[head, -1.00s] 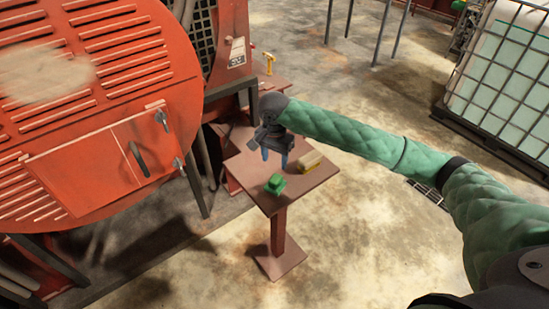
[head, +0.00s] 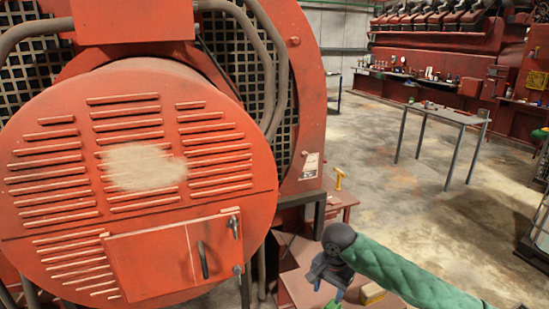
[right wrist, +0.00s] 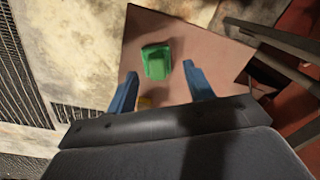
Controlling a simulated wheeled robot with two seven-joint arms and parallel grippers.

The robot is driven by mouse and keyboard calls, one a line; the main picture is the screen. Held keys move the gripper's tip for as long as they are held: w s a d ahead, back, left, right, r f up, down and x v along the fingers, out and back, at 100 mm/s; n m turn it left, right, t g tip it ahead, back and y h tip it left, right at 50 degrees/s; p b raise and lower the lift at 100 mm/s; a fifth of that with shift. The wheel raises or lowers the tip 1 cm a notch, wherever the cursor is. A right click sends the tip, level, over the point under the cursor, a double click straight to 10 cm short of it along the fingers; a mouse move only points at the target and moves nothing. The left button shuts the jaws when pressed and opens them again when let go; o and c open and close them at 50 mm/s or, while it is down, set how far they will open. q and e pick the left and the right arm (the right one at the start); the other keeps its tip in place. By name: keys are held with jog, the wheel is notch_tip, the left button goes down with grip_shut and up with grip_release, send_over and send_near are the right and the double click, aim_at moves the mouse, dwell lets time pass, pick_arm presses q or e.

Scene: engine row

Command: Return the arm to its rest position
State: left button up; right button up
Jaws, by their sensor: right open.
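My right arm, in a green quilted sleeve, reaches in from the lower right of the head view. Its dark gripper with blue fingers (head: 333,291) is over the small red-brown table (head: 294,288). In the right wrist view the two blue fingers (right wrist: 160,72) are spread apart with nothing held between them. A green object (right wrist: 157,62) lies on the tabletop (right wrist: 215,50) beyond the fingertips. It barely shows at the bottom edge of the head view (head: 332,305). My left gripper is in no view.
A large red engine housing (head: 140,190) fills the left, close to the table. A yellow-edged block (head: 372,292) lies beside my right gripper. A yellow tool (head: 339,178) stands on a surface behind. Open floor (head: 400,225) stretches right toward a grey table (head: 445,113).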

jog(key=s+a+f+n+t+y, duration=0.1)
jog(key=s+a+f+n+y, duration=0.2)
jog(key=s, duration=0.4)
jog(key=s+a+f+n+t, duration=0.1)
jog(key=s+a+f+n, duration=0.35)
jog(key=s, duration=0.25)
jog(key=s+d+f+n+t+h, duration=0.1)
jog(key=s+d+f+h, duration=0.15)
jog(key=s+d, duration=0.5)
jog(key=s+d+f+n+h, duration=0.15)
jog(key=s+d+f, duration=0.3)
jog(key=s, duration=0.65)
notch_tip(320, 180, down, 22)
jog(key=w+a+y, duration=0.1)
jog(key=w+a, duration=0.1)
jog(key=s+f, duration=0.3)
jog(key=f, duration=0.8)
jog(key=s+f+g, duration=0.1)
jog(key=s+f, duration=0.3)
jog(key=f, duration=0.8)
jog(key=shift+s+g, duration=0.3)
